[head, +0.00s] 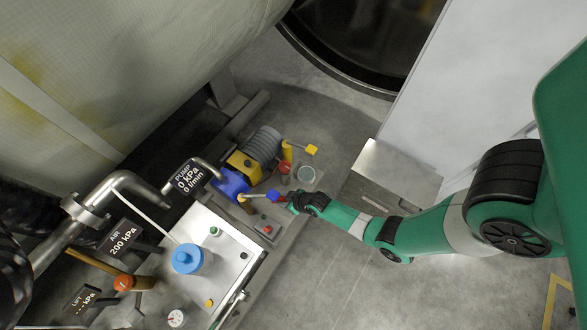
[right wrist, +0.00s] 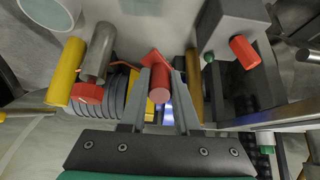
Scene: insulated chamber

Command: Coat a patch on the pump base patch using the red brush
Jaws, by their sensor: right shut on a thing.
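My right gripper (head: 287,203) is low beside the pump in the head view. In the right wrist view its two fingers (right wrist: 160,110) are shut on a red cylindrical handle with a squarish red end beyond it, which looks like the red brush (right wrist: 160,85). The pump (head: 238,180), with a blue body, yellow block and grey ribbed motor, is just left of the gripper. I cannot make out the patch on its base, or whether the brush touches anything. My left gripper is not in view.
A grey cup (head: 306,174) stands near the gripper. A yellow-ended lever (head: 311,150), a blue-ended lever (head: 272,196) and a grey box with a red button (head: 267,229) crowd around it. A metal panel with a blue knob (head: 187,258) is lower left.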

